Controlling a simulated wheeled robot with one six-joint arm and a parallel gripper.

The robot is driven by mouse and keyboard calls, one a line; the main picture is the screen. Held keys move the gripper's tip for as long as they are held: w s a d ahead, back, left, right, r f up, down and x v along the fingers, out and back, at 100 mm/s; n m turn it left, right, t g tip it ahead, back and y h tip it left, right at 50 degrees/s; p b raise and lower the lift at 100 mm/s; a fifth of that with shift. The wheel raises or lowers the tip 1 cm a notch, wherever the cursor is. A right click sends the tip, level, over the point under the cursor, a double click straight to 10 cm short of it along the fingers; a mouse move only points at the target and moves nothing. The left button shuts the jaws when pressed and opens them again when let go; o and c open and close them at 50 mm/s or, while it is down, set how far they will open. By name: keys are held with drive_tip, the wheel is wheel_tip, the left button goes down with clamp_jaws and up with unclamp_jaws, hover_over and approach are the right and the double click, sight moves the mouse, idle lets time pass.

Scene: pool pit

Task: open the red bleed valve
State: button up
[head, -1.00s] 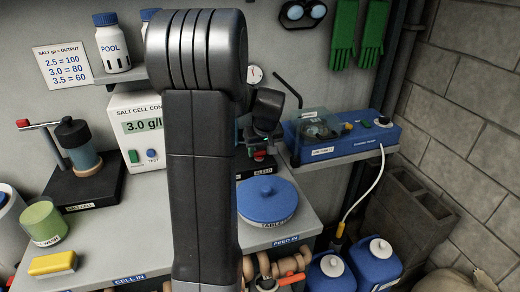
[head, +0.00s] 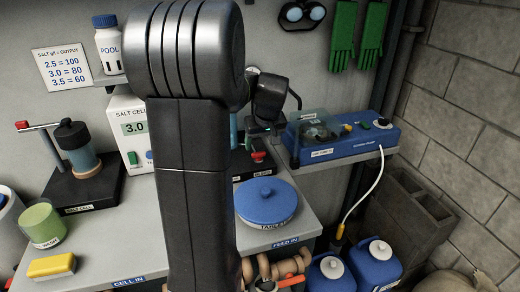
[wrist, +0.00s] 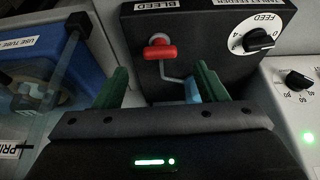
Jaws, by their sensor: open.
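The red bleed valve (wrist: 160,51) has a short red crossbar handle lying level in the wrist view, below an upside-down BLEED label (wrist: 160,4) on a black panel. It also shows in the head view (head: 258,156), just right of my arm. My gripper (wrist: 162,80) is open and empty, with its green fingers spread to either side of the valve's line. The handle shows beyond the fingertips, apparently apart from them.
A FEED dial (wrist: 259,39) sits beside the valve on the same panel. A blue dosing pump (head: 345,135) stands on a shelf to the right in the head view. A blue-lidded tub (head: 267,200) stands in front of the valve. A salt cell (head: 76,150) stands far left.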

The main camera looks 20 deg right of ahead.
sight(259, 153)
drive_tip(key=v, duration=0.8)
drive_tip(key=shift+r, duration=0.3)
drive_tip(key=shift+s+f, duration=0.1)
drive_tip(key=x, duration=1.3)
drive_tip(key=shift+f, duration=0.35)
drive_tip(key=shift+r, duration=0.15)
